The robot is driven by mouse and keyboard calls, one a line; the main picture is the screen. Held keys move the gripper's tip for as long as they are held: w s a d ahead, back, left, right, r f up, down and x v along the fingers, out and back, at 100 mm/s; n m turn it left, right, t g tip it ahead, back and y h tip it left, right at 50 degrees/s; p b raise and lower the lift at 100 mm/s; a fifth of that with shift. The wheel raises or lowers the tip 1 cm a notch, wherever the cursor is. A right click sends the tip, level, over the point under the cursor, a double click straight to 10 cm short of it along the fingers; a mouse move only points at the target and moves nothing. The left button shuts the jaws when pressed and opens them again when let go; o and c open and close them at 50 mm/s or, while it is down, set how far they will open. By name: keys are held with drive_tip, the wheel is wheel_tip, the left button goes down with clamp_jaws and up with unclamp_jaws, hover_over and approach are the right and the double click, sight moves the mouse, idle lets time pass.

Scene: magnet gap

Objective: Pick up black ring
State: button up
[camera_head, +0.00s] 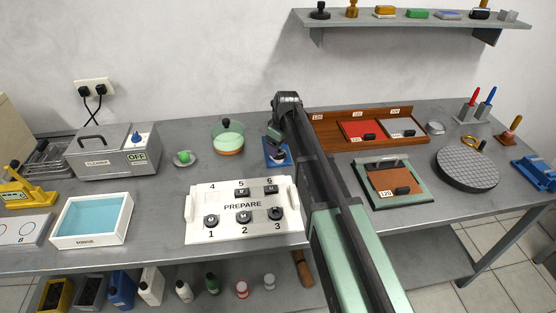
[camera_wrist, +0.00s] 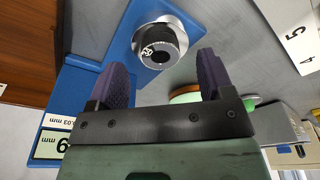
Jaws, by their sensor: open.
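A black ring-like piece (camera_wrist: 160,46) with pale marks and a dark central hole sits on a silver round part of a blue stand (camera_wrist: 122,42) in the wrist view. My gripper (camera_wrist: 162,64) is open, with its two purple-grey fingers spread on either side of the ring's near end. I cannot tell whether they touch it; nothing is visibly gripped. In the head view, my gripper (camera_head: 277,143) is over the blue stand (camera_head: 284,162), behind the white tray, and largely hides the ring.
A white PREPARE tray (camera_head: 210,232) with several black pieces stands in front. A wooden tray (camera_head: 325,130) and a green-edged board (camera_head: 415,200) are to the right.

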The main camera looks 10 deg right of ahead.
wheel_tip(320, 180, down, 2)
drive_tip(key=shift+w+a+f+b, duration=0.1)
drive_tip(key=shift+f+b, duration=0.15)
drive_tip(key=shift+b, duration=0.15)
drive_tip(key=shift+r, duration=0.25)
drive_tip(key=shift+c, duration=0.3)
drive_tip(key=shift+p, duration=0.3)
drive_tip(key=c, duration=1.1)
